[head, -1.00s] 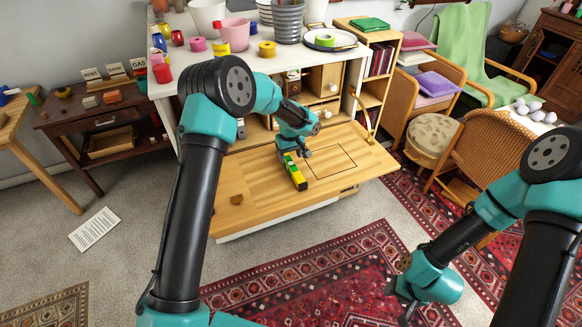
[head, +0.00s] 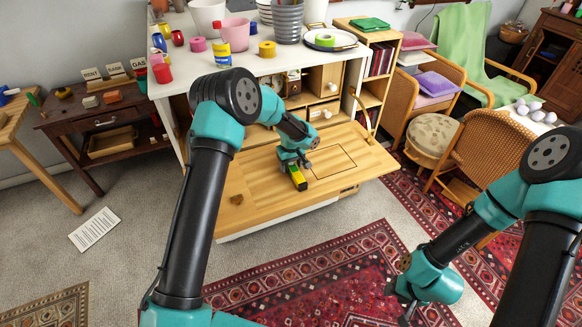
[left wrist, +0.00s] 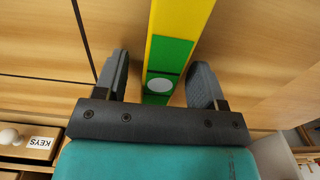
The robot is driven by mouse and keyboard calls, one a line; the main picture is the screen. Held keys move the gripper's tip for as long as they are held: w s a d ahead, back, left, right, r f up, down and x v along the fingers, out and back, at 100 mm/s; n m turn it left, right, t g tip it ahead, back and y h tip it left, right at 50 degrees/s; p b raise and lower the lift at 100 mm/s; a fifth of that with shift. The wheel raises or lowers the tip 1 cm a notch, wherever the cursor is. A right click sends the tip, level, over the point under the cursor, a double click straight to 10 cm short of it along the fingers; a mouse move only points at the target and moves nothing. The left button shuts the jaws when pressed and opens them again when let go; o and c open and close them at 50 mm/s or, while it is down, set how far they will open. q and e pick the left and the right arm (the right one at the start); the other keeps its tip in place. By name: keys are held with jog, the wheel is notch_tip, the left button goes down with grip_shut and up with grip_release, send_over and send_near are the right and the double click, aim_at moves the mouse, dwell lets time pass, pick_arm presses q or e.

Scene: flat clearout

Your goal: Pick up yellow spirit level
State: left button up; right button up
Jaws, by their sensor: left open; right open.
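The yellow spirit level (head: 299,181) lies on the wooden drop-down flap of the white cabinet in the head view. In the left wrist view the spirit level (left wrist: 178,40) shows yellow edges, green panels and a pale round spot. My left gripper (head: 293,164) is over its far end, hiding part of it. In the left wrist view the open fingers of the left gripper (left wrist: 162,85) stand on either side of the level, with a gap visible on both sides. My right gripper (head: 408,300) is at the lower right over the red rug, away from the level.
The wooden flap (head: 245,195) is otherwise mostly clear. Behind it are the cabinet's compartments, with a drawer labelled KEYS (left wrist: 38,143) in the left wrist view. Cups and tape rolls stand on the white cabinet top (head: 180,80). A wicker chair (head: 485,150) stands to the right.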

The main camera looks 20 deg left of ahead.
pick_arm(q)
jog(key=shift+c, duration=0.4)
grip_shut()
jog(key=shift+r, duration=0.15)
jog(key=shift+r, duration=0.25)
notch_tip(320, 180, up, 3)
jog(key=shift+f, duration=0.1)
jog(key=s+d, duration=0.1)
jog(key=s, duration=0.4)
jog(key=s+d+r, duration=0.1)
jog(key=s+d, duration=0.1)
jog(key=s, duration=0.3)
jog(key=s+d, duration=0.1)
jog(key=s, duration=0.4)
jog(key=shift+s+d+r, duration=0.2)
